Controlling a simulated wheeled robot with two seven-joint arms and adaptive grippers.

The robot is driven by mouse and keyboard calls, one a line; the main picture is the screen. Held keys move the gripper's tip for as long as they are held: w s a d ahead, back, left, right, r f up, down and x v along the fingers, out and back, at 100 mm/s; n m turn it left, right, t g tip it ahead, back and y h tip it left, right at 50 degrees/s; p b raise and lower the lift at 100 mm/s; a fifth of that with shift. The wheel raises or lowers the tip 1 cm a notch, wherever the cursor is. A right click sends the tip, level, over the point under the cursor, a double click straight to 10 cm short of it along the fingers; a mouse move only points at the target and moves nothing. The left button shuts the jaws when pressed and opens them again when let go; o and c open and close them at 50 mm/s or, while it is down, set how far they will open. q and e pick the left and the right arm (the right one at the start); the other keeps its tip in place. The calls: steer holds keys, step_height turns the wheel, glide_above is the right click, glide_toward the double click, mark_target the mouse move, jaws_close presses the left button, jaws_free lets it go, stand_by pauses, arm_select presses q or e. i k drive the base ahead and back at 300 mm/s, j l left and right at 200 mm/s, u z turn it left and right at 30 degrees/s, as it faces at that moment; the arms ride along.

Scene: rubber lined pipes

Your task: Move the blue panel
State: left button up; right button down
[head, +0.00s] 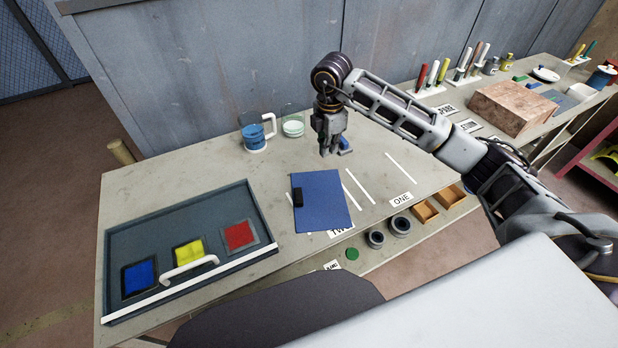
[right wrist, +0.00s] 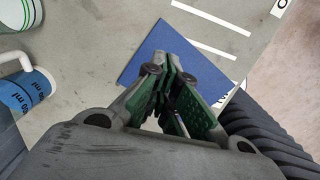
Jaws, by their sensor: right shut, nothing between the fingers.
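In the right wrist view the panel (right wrist: 147,57) shows beyond and partly behind my fingers. My right gripper (head: 328,150) points down behind the panel's far edge, apart from it in the head view. Its fingers, also seen in the right wrist view (right wrist: 178,110), are shut and empty. My left gripper is out of view.
A tray (head: 264,212) with blue, yellow and red squares is at left. A blue-filled mug (head: 254,137) and a white-filled glass (head: 292,128) stand near the wall. White lines mark the bench right of the panel.

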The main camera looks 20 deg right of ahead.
mark_target(319, 201)
steer(key=l+u, duration=0.25)
steer(key=l, duration=0.2)
steer(key=k+l+u, duration=0.1)
steer(key=l+u, duration=0.15)
steer(key=l, duration=0.15)
steer(key=k+l+u, duration=0.1)
steer(key=l+u, duration=0.15)
steer(key=l, duration=0.15)
